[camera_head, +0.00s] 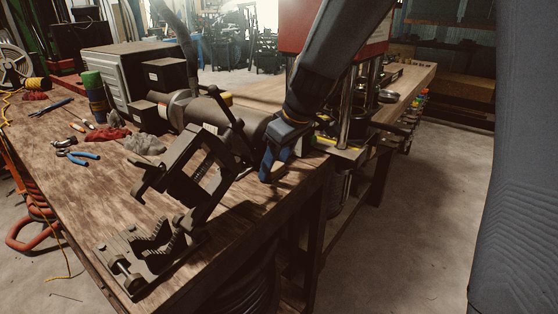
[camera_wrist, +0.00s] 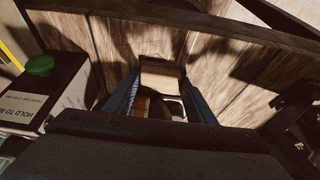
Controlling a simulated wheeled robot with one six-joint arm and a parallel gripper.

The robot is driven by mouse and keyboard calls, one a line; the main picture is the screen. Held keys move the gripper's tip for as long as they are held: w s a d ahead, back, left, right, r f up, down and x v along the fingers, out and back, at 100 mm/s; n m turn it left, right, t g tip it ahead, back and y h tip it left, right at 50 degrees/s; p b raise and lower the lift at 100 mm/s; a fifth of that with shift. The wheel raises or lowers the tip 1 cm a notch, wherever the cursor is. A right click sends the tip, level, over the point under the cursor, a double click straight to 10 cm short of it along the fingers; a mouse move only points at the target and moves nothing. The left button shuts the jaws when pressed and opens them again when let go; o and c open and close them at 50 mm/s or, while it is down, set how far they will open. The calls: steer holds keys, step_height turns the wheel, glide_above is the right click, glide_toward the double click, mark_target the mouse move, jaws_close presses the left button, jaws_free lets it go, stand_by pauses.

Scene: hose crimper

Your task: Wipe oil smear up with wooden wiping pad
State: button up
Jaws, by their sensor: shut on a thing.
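My gripper (camera_head: 281,164) has blue fingers and points down over the right edge of the wooden workbench (camera_head: 190,180), beside the black crimper. In the wrist view my gripper (camera_wrist: 160,105) is shut on the wooden wiping pad (camera_wrist: 162,78), a small tan block between the fingers. The pad is mostly hidden by the fingers in the head view. I cannot tell whether it touches the bench top. Dark patches lie on the planks around the pad in the wrist view. I cannot tell oil smear from shadow there.
A black clamp-like machine (camera_head: 190,170) stands left of my gripper. A box with a green button (camera_wrist: 40,65) is close on the left in the wrist view. A red press (camera_head: 305,25) stands behind. Blue pliers (camera_head: 78,156) and rags (camera_head: 108,135) lie on the left.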

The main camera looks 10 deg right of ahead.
steer(key=shift+s+a, duration=0.1)
steer(key=shift+a, duration=0.05)
steer(key=shift+r+p, duration=2.75)
steer(key=shift+r, duration=1.35)
steer(key=shift+c, duration=0.5)
steer(key=shift+p, duration=0.35)
steer(key=r+p, duration=0.1)
steer(key=p, duration=0.4)
steer(key=s+d+r+p, duration=0.1)
steer(key=p, duration=0.3)
steer(key=shift+s+p, duration=0.1)
steer(key=shift+p, duration=0.3)
steer(key=shift+d, duration=0.1)
steer(key=shift+f, duration=0.15)
